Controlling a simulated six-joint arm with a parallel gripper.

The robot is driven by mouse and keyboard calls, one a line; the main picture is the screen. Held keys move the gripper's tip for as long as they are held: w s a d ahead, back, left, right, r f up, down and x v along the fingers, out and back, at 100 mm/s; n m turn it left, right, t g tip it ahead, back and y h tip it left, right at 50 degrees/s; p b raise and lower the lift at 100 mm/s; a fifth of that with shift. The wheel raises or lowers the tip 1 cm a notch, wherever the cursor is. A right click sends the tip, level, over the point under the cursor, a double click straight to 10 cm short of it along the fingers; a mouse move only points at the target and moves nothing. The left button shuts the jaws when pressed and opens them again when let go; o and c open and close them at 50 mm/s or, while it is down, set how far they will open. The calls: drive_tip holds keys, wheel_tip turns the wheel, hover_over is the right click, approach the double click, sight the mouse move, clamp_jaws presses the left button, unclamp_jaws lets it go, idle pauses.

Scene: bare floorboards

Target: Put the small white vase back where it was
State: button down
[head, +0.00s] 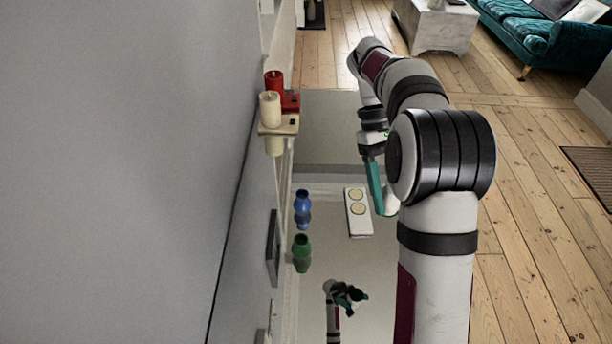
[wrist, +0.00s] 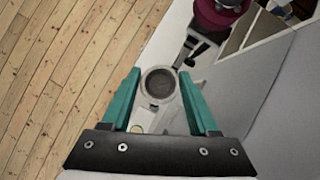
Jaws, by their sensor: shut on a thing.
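The small white vase (wrist: 158,83) shows in the wrist view from above, with a round dark mouth. It sits between the two teal fingers of my gripper (wrist: 159,76), which is shut on it. In the head view the teal finger (head: 375,183) hangs below my wrist, and a pale rounded part of the vase (head: 389,206) shows beside its tip. Most of the vase is hidden there by the gripper and arm. I cannot tell from these views whether its base touches anything.
A blue vase (head: 302,210) and a green vase (head: 301,252) stand near the wall at left. A white piece with two round discs (head: 357,213) is nearby. A red candle (head: 274,82) and cream candle (head: 270,108) are farther back. A reflective surface shows my arm. Floorboards (head: 530,230) at right are clear.

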drive_tip(key=w+a+f+m+t+y, duration=0.2)
drive_tip(key=w+f+m+t+y, duration=0.15)
drive_tip(key=w+m, duration=0.55)
drive_tip(key=w+a+f+m+t+y, duration=0.2)
drive_tip(key=w+f+m+t, duration=0.15)
drive_tip(key=w+m, duration=0.55)
drive_tip(key=w+a+f+m+t+y, duration=0.2)
drive_tip(key=w+f+m+t+y, duration=0.3)
drive_tip(key=m, duration=0.8)
drive_tip(key=w+a+f, duration=0.1)
drive_tip(key=a+f, duration=0.1)
drive_tip(key=a, duration=0.1)
drive_tip(key=w+a+f+g+h, duration=0.1)
drive_tip(key=w+a, duration=0.1)
drive_tip(key=a, duration=0.1)
drive_tip(key=w+a+f+g+h, duration=0.1)
drive_tip(key=a+f, duration=0.1)
drive_tip(key=a, duration=0.2)
drive_tip(key=shift+w+f+h, duration=0.25)
drive_tip(key=shift+w+f, duration=0.05)
drive_tip(key=shift+f, duration=2)
drive_tip(key=shift+c, duration=0.8)
unclamp_jaws()
drive_tip(key=shift+f, duration=0.1)
